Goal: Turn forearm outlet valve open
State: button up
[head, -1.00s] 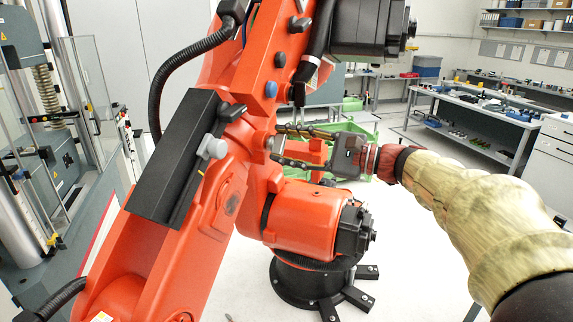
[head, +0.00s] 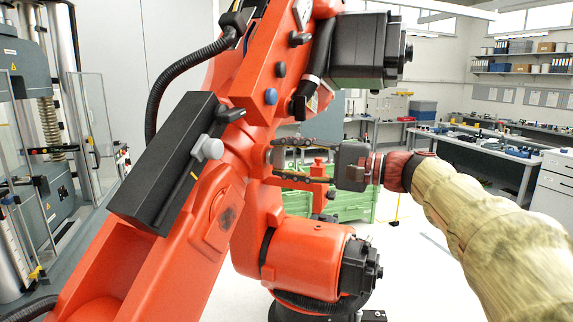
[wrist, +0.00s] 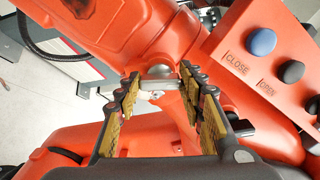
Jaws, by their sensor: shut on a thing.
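The orange robot arm (head: 215,215) stands in front of me, and the valve is on its forearm. In the wrist view a pale metal valve handle (wrist: 158,73) lies between my fingertips, with a small bolt below it. My gripper (head: 272,162) reaches in from the right in the head view, with its fingertips against the orange arm. It is shut on the valve handle, one finger on each side, as the wrist view (wrist: 157,76) shows. The fingers hide most of the handle in the head view. Its exact angle is hard to tell.
A blue button (wrist: 262,42) labelled CLOSE and a black button (wrist: 292,71) labelled OPEN sit right of my fingers. A grey knob (head: 208,148) and a black box (head: 165,165) are on the orange arm. Green crates (head: 360,200) stand behind my gripper.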

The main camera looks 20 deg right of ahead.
jog(key=shift+f, duration=0.1)
jog(key=o, duration=1.1)
jog(key=shift+o, duration=0.4)
jog(key=v, duration=1.2)
jog(key=shift+d, duration=0.1)
